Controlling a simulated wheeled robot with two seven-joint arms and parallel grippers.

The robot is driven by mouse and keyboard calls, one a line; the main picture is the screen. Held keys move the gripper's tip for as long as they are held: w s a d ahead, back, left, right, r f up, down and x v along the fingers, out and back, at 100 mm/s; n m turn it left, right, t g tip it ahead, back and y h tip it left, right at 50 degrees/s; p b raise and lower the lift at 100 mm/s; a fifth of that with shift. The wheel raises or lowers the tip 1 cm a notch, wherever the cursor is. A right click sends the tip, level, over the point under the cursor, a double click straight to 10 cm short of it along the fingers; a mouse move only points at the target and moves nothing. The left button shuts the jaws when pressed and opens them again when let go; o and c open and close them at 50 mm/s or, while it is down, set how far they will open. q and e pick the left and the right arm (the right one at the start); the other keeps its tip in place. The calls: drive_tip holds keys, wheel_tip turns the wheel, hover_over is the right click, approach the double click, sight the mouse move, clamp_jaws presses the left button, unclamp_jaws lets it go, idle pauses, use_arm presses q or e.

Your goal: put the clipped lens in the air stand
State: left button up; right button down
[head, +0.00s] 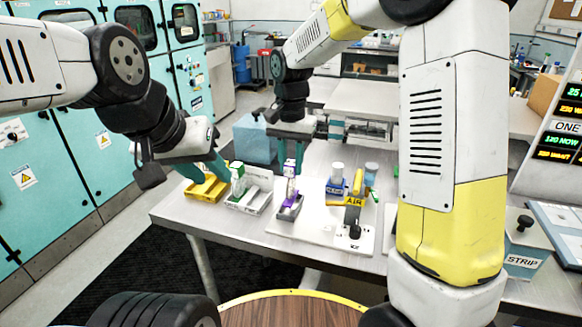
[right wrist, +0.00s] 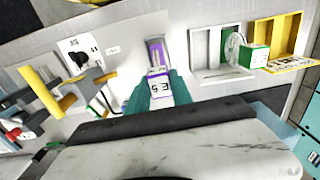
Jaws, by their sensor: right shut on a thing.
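The clipped lens, purple with a white label, shows in the right wrist view (right wrist: 159,86) between the teal fingers of my right gripper (right wrist: 158,92). In the head view the purple piece (head: 291,187) is upright at a small grey holder (head: 289,211); I cannot tell if it is clear of it. My right gripper (head: 290,167) is shut on it from above. The air stand, with a yellow AIR label (head: 354,201), stands on a white board to the right. The lens itself is largely hidden. My left gripper (head: 206,168) is open and empty above the yellow tray.
A yellow tray (head: 205,190) and a grey-white tray (head: 253,203) with a green-and-white box (head: 238,182) stand left of the holder. A blue container (head: 336,188) stands behind the AIR label. The STRIP box (head: 522,262) is at far right.

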sight(291, 175)
drive_tip(key=shift+f, duration=1.65)
drive_tip(key=shift+f, duration=0.1)
drive_tip(key=c, duration=1.1)
unclamp_jaws()
drive_tip(key=shift+c, duration=0.2)
